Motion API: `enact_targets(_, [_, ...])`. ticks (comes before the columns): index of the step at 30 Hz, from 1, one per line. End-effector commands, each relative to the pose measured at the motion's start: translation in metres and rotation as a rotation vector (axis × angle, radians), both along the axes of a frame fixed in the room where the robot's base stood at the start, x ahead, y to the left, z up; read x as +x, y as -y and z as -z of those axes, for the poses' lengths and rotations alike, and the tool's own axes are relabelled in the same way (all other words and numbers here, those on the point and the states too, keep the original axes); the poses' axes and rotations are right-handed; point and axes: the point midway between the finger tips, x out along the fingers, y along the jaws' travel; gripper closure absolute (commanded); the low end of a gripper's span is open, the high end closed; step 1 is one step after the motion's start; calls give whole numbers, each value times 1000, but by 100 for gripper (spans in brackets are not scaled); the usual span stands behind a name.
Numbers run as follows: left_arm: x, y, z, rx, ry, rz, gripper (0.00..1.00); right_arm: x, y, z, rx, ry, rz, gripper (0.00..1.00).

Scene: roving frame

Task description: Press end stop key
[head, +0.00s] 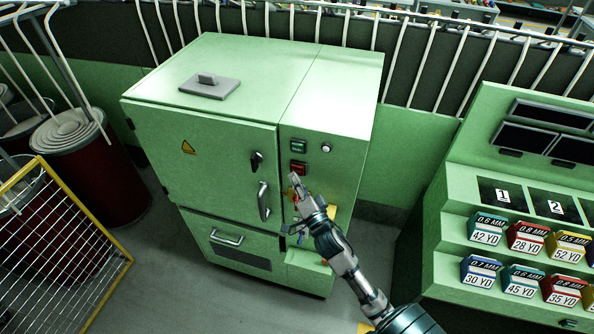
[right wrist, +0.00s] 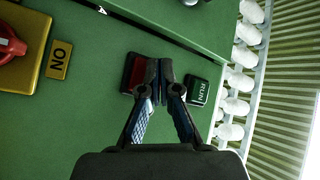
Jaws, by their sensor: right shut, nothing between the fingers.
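A green cabinet (head: 215,150) has a control panel on its right front. The panel carries a red key (head: 298,168), likely the end stop key, below a green key (head: 298,146). In the right wrist view the red key (right wrist: 130,73) is partly hidden behind my fingertips, and the green key (right wrist: 198,91) reads RUN. My right gripper (head: 295,184) is shut and empty, its fingertips just below the red key in the head view. In the wrist view the right gripper (right wrist: 160,72) overlaps the red key's edge; contact cannot be told. My left gripper is not in view.
A round white button (head: 326,148) sits right of the keys. A red switch (right wrist: 10,45) on a yellow plate and an ON label show in the wrist view. A rack of boxes (head: 505,235) stands right.

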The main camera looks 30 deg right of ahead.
Motion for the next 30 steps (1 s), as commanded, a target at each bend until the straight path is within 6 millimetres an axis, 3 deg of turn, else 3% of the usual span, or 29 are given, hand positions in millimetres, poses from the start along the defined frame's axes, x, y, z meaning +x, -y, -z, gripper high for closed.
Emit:
enact_targets(13, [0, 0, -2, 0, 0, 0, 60, -4, -6, 0, 1, 0, -1, 100])
enact_targets(30, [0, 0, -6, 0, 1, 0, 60, -35, -41, 0, 0, 0, 0, 100])
